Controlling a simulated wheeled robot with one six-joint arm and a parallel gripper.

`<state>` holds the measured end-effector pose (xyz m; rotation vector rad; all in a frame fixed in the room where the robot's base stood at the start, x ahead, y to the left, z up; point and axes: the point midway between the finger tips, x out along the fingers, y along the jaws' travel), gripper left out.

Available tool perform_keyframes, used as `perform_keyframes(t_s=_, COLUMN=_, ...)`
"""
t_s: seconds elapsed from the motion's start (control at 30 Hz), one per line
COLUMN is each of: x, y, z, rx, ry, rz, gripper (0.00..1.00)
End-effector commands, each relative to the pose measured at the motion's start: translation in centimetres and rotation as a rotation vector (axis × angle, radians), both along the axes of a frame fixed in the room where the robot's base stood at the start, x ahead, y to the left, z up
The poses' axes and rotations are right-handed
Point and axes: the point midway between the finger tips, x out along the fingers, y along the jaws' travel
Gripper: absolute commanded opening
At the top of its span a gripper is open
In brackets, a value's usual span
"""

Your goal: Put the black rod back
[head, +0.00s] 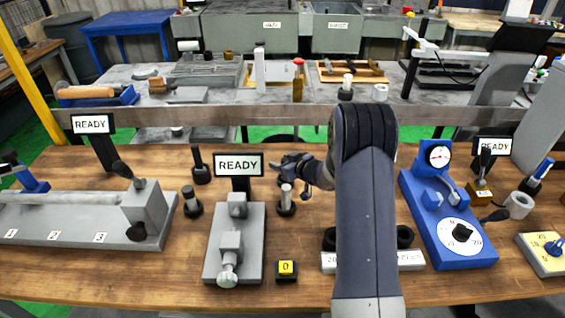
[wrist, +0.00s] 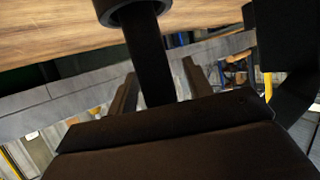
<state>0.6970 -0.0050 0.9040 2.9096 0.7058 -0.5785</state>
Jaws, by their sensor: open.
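In the head view a black rod (head: 197,157) stands upright in a round black holder (head: 201,175), behind the grey unit with the READY sign. My gripper (head: 284,164) is right of it, above the bench and pointing left. In the wrist view a dark rod (wrist: 150,55) runs from a round black collar (wrist: 133,10) down between my two fingers (wrist: 160,88). The fingers are apart, with a gap on each side of the rod. My palm hides the rod's far end. I cannot tell whether this is the rod standing at the left in the head view.
Two more holders carry lighter rods, one at the left (head: 192,203) and one just below my gripper (head: 286,199). The grey READY unit (head: 235,240) and yellow-topped button box (head: 286,270) stand in front. A blue dial device (head: 445,225) is at right. My arm hides part of the bench.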

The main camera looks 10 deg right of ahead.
Motion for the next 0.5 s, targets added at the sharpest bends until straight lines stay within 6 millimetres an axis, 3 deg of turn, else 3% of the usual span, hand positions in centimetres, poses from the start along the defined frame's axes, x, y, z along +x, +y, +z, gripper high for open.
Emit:
perform_keyframes(t_s=0.23, x=0.0, y=0.0, z=0.6, rx=0.000, ry=-0.001, rz=0.000, gripper=0.48)
perform_keyframes(t_s=0.5, x=-3.7, y=-2.1, z=2.1, rx=-0.001, ry=-0.002, rz=-0.004, gripper=0.48)
